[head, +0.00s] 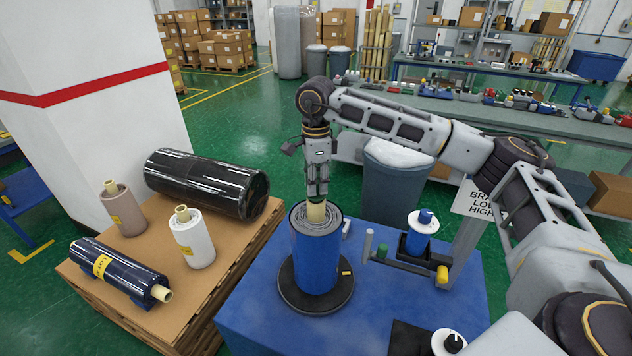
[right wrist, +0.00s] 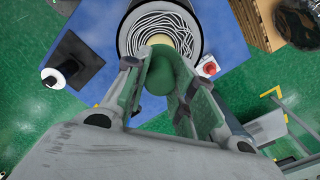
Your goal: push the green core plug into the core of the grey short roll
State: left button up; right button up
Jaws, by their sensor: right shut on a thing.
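My right gripper (head: 316,192) points down over a blue-sided roll (head: 316,258) standing upright on a dark round turntable, with grey windings on top and a cream core (head: 316,213) sticking up. In the right wrist view the gripper (right wrist: 165,85) is shut on the green core plug (right wrist: 157,72), which overlaps the near part of that core (right wrist: 172,41). Whether the plug touches or enters the core, I cannot tell. In the head view the fingers hide the plug. A short greyish-brown roll (head: 123,209) stands upright on the pallet at left. My left gripper is out of view.
The pallet (head: 215,293) also bears a white roll (head: 195,240), a large black roll (head: 207,182) and a dark blue roll (head: 118,272), both lying. On the blue table (head: 385,306) a holder with a small blue-and-white roll (head: 419,235) stands right of the turntable (head: 288,287).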

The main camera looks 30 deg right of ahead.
jog(key=shift+f+b, duration=0.55)
jog(key=shift+f, duration=0.25)
dwell(0.9)
jog(key=o, duration=1)
notch_tip(320, 180, up, 12)
dwell(0.3)
jog(key=shift+s+f, duration=0.1)
dwell(0.9)
